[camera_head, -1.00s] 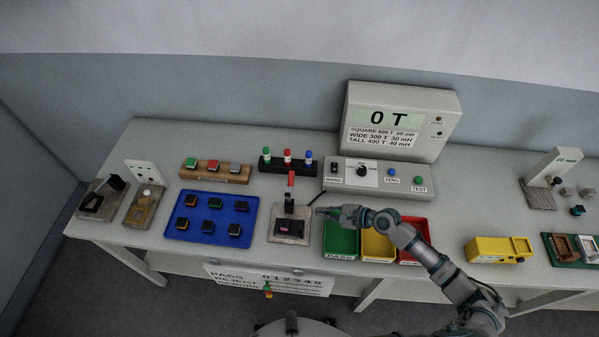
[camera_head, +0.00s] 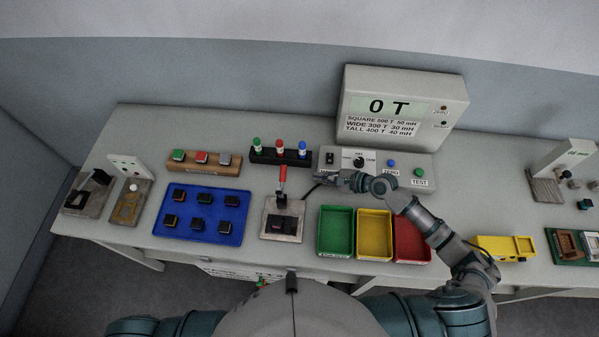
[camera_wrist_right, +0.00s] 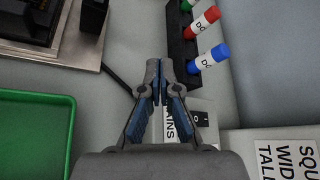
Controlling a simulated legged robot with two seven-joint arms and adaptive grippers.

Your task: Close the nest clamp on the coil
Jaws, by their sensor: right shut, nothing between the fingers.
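The nest clamp stands on a pale plate (camera_head: 270,232) in the middle of the bench, its red handle (camera_head: 282,178) pointing up. A dark block (camera_head: 283,224) sits in the nest in front of the handle; I cannot tell coil from nest at this size. My right gripper (camera_head: 322,177) is shut and empty, to the right of the red handle and apart from it. In the right wrist view its fingertips (camera_wrist_right: 157,77) meet over the bench, with a corner of the clamp plate (camera_wrist_right: 84,46) at the top left. My left gripper is out of view.
Green (camera_head: 336,232), yellow (camera_head: 374,234) and red (camera_head: 411,238) trays lie in front of my right arm. The meter's control panel (camera_head: 345,178) stands behind the gripper. A rack with coloured probes (camera_head: 280,153) is behind the clamp. A blue tray (camera_head: 203,216) of dark parts lies left.

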